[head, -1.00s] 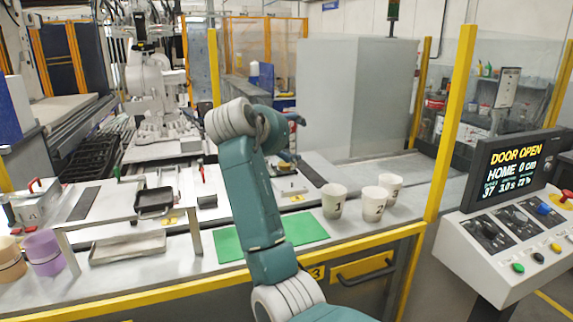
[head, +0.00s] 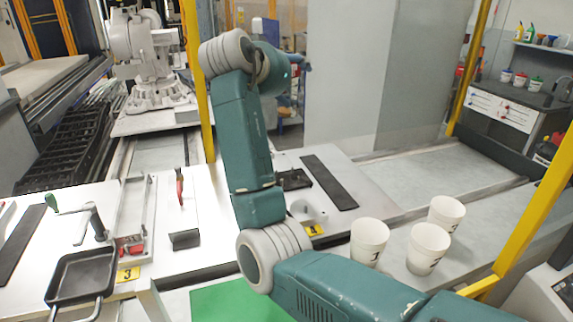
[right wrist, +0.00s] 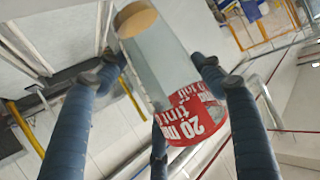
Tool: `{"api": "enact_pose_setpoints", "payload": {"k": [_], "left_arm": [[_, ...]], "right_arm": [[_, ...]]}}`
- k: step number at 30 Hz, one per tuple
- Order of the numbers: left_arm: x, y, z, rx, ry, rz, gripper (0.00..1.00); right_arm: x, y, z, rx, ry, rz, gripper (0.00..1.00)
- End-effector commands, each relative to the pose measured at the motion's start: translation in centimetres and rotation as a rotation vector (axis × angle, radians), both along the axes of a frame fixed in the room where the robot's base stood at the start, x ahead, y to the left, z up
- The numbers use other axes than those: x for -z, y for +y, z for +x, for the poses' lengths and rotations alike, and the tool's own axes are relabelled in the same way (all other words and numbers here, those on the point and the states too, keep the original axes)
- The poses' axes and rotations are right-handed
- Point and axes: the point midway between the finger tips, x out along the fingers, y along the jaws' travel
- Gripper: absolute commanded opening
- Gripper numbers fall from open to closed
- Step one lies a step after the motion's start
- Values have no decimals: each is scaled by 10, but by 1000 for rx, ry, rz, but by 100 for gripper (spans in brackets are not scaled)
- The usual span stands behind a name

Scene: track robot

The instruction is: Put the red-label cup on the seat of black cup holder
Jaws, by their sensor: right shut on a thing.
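The red-label cup (right wrist: 195,112) is pale grey with a red band and white lettering, tilted in the right wrist view. A tan disc shows at its upper end. My right gripper (right wrist: 155,72) is shut on this cup, its blue fingers around the sides. In the head view my right gripper (head: 292,78) is partly hidden behind my arm, and the cup cannot be made out. A black square pan-like holder (head: 82,272) sits at the lower left; I cannot tell if it is the black cup holder. A small dark holder (head: 185,239) stands to its right. My left gripper is not in view.
White numbered cups (head: 369,240) stand in a group at the right. A green mat (head: 235,305) lies at the front. A yellow post (head: 197,75) and a slanted yellow post (head: 535,225) rise at the sides. A white robot arm (head: 150,60) stands behind.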

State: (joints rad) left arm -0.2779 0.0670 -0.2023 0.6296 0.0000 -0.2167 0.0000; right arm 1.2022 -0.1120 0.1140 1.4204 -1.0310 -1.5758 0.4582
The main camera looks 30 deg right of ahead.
Motion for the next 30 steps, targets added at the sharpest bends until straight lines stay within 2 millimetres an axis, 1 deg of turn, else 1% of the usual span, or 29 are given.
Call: {"api": "enact_pose_setpoints", "payload": {"k": [2,5,9,12,15,18,21,24,26,30], "left_arm": [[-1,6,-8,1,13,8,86],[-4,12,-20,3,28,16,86],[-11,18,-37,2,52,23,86],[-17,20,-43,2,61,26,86],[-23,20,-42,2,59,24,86],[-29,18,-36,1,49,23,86],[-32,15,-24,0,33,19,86],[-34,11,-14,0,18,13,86],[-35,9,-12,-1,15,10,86],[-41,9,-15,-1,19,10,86]], "right_arm": [[2,1,0,0,-1,0,40],[18,1,0,0,2,0,40],[54,1,-1,-1,5,0,40],[81,1,-1,0,4,-1,40],[107,1,-2,1,5,-2,40],[130,1,-2,0,4,-1,40],[145,1,-2,1,1,-1,40],[153,1,-2,0,-1,-2,40],[158,1,-2,0,-1,0,40],[179,1,-2,0,3,-2,39]]}}
